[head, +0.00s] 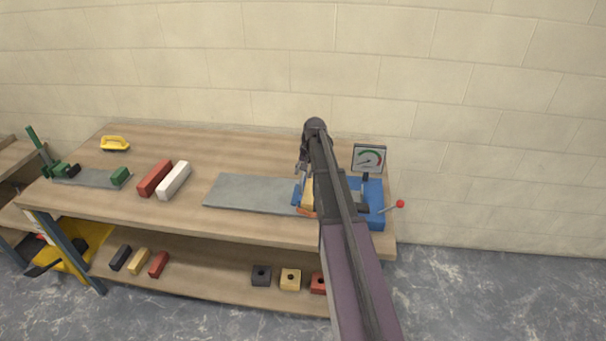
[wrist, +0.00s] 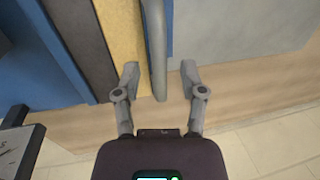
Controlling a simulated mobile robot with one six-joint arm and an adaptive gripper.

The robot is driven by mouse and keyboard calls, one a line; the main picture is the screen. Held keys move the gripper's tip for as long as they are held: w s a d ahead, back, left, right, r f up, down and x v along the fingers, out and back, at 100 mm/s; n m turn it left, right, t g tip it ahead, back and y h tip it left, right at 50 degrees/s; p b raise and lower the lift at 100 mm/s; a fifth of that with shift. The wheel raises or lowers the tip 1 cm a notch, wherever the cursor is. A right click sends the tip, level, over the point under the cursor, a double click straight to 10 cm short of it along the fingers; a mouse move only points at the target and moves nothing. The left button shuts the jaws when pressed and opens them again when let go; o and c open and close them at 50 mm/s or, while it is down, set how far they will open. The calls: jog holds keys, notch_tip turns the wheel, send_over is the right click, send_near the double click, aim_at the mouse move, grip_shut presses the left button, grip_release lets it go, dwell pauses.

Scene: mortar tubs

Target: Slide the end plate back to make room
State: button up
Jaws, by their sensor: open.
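In the wrist view the end plate, seemingly the thin grey upright plate (wrist: 156,45), stands between the two fingers of my gripper (wrist: 160,76). The fingers are open, one on each side, with visible gaps to the plate. A yellow block (wrist: 121,35) lies left of the plate, close against it, with a dark grey block (wrist: 80,40) further left. Blue machine parts (wrist: 30,50) flank them. In the head view my gripper (head: 302,168) is at the left end of the blue machine (head: 376,213); my arm hides much of it and the plate.
A grey slab (head: 240,190) lies left of the machine. A gauge (head: 369,159) and a red-knobbed lever (head: 400,204) are at the right. A red bar (head: 154,178) and a white bar (head: 174,180) lie further left. Several blocks sit on the lower shelf (head: 210,280).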

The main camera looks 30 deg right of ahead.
grip_shut()
jog(key=shift+w, duration=0.1)
dwell(0.3)
